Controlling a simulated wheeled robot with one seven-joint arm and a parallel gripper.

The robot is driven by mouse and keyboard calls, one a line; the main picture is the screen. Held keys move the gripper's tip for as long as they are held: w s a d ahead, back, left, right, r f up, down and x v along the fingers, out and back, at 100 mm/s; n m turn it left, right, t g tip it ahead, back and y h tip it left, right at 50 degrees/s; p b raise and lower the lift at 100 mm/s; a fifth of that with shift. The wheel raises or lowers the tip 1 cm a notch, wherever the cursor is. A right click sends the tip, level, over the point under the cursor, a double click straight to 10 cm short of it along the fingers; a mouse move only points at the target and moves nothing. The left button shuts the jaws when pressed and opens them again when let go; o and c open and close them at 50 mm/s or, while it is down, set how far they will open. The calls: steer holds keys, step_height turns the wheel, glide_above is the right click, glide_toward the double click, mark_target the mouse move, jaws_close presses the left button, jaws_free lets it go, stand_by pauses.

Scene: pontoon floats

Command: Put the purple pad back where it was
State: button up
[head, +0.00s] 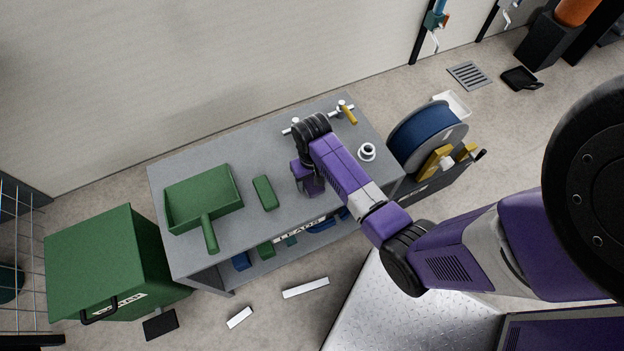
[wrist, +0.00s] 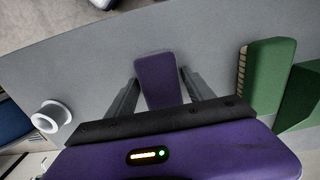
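The purple pad (wrist: 160,80) lies on the grey bench top in the wrist view, between the two fingers of my gripper (wrist: 160,92). The pad's near end is hidden behind the gripper body. In the head view my gripper (head: 309,190) is low over the middle of the bench (head: 160,183), and I cannot make out the pad there.
A green brush-like block (head: 264,193) and a green dustpan (head: 185,202) lie left of my gripper. A white cup (head: 367,151) stands to the right. A rail with a yellow handle (head: 347,115) is behind. A blue reel (head: 420,137) stands off the bench's right end; a green bin (head: 95,260) stands left.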

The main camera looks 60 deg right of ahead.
mark_target(312, 181)
steer(key=shift+o, duration=0.5)
steer(key=shift+r, duration=0.25)
step_height(312, 181, up, 12)
steer(key=p, duration=0.1)
steer(key=s+a+f+n+t+h, duration=0.1)
steer(key=s+a+f+t, duration=0.15)
steer(key=a, duration=0.55)
steer(key=s+a+f+n+t, duration=0.1)
steer(key=s+a+t, duration=0.25)
steer(key=a, duration=0.35)
steer(key=s+a+r+n+t, duration=0.1)
steer(key=s+r+t, duration=0.2)
steer(key=r, duration=0.5)
steer(key=s+a+r+n+t, duration=0.1)
steer(key=s+r+n+t, duration=0.1)
steer(key=s+r, duration=0.3)
steer(key=s+a+r+n+t+y, duration=0.1)
steer(key=s+r+t, duration=0.3)
steer(key=r, duration=0.8)
steer(key=shift+s+a+n, duration=0.15)
steer(key=shift+a+n, duration=0.15)
steer(key=shift+n, duration=0.1)
